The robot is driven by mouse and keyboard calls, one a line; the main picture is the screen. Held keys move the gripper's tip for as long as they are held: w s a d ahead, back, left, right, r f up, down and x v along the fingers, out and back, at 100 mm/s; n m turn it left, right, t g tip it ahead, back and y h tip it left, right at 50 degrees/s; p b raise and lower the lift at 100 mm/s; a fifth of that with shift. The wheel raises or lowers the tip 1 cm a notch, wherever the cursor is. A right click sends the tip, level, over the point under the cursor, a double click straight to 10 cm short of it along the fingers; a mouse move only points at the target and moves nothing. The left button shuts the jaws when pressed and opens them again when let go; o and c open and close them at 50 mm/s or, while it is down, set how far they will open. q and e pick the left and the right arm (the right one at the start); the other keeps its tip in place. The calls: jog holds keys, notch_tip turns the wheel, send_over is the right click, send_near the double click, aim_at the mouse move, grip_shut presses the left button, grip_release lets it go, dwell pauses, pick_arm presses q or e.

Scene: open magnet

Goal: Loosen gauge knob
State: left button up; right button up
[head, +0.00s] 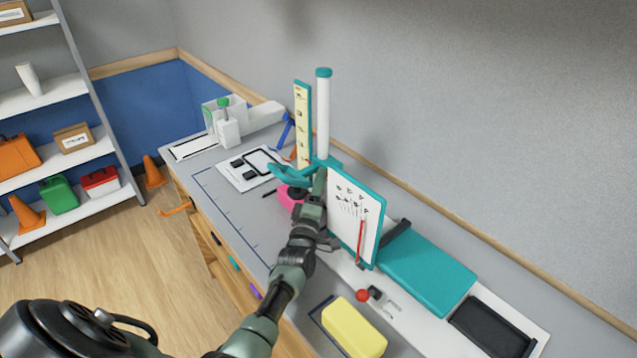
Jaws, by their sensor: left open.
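A tall gauge-like stand has a white column (323,115) with a teal cap and a yellow scale strip (302,125) beside it. A teal bracket (290,175) joins them low down. A pink round thing (287,196) with a dark part on top sits below the bracket. My left gripper (320,183) is open at the foot of the column, in front of the bracket's right end. I cannot make out a knob on the stand; the gripper and wrist cover that area. Whether the fingers touch anything cannot be told. My right gripper is not in view.
A teal-framed board (345,205) with a red pencil stands just right of the gripper. A teal box (428,272), a black tray (490,328), a red-ball handle (362,296) and a yellow block (353,328) lie nearer. The bench's left strip (215,200) is mostly clear.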

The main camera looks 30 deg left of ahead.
pick_arm(q)
grip_shut()
jog(key=n+g+p, duration=0.1)
jog(key=p, duration=0.1)
jog(key=n+g+p, duration=0.1)
jog(key=p, duration=0.1)
jog(key=n+p, duration=0.1)
jog(key=shift+r+n+g+p, duration=0.25)
jog(key=shift+n+g+p, duration=0.15)
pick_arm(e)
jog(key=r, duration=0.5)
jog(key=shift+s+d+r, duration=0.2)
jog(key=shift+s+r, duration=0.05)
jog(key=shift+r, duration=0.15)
pick_arm(q)
grip_release()
